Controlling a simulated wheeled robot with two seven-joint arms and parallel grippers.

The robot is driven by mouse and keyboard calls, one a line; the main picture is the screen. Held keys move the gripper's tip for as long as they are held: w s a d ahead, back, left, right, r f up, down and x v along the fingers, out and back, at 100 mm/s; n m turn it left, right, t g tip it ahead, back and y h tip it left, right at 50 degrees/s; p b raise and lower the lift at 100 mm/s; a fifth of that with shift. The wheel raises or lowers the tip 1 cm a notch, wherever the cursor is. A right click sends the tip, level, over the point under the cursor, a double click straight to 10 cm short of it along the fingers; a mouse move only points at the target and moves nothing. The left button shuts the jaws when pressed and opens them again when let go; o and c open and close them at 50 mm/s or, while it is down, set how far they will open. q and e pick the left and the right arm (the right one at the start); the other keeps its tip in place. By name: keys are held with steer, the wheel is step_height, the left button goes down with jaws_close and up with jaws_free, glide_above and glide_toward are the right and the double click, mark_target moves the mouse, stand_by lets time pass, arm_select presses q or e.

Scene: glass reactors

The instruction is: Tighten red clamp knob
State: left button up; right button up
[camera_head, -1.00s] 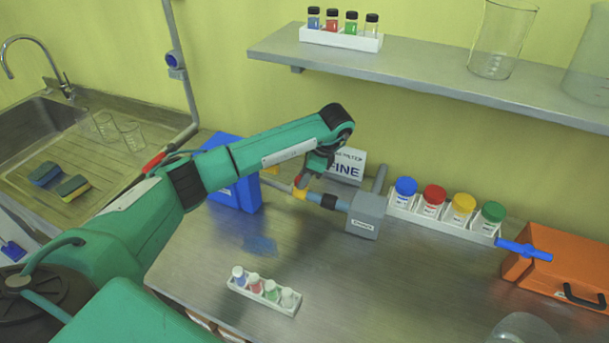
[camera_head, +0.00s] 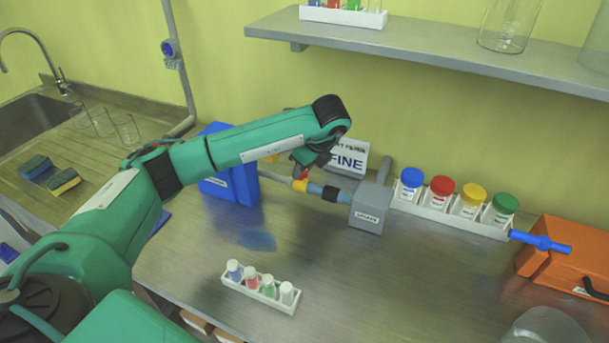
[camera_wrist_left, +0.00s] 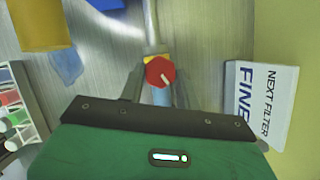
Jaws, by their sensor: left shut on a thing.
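The red clamp knob (camera_wrist_left: 160,71) with a pale pointer mark shows in the left wrist view. It sits on a yellow clamp (camera_wrist_left: 152,59) around a thin horizontal tube. My left gripper (camera_wrist_left: 160,84) has its fingers on both sides of the knob and is shut on it. In the head view the same gripper (camera_head: 303,172) points down at the tube, and the yellow clamp (camera_head: 300,185) shows just beneath it. The fingers and arm hide most of the knob there. My right gripper is not in view.
The tube runs into a grey box (camera_head: 369,212) on the steel bench. A "FINE" sign (camera_head: 347,160) stands behind. A blue container (camera_head: 235,185) is left, a rack of colour-capped jars (camera_head: 450,220) right, and a small vial rack (camera_head: 262,292) in front. The bench between is clear.

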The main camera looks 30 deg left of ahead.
arm_select(q)
steer(key=shift+s+a+f+m+t+b, duration=0.15)
steer(key=shift+m+t+b, duration=0.25)
steer(key=shift+m+b, duration=1.2)
steer(key=shift+b, duration=0.1)
steer(key=shift+m+t+h+b, duration=0.3)
steer(key=shift+m+h+b, duration=0.1)
steer(key=shift+m, duration=0.1)
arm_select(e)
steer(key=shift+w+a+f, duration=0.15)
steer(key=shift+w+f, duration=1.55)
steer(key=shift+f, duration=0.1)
arm_select(q)
steer(key=o, duration=1)
steer(key=shift+r, duration=0.2)
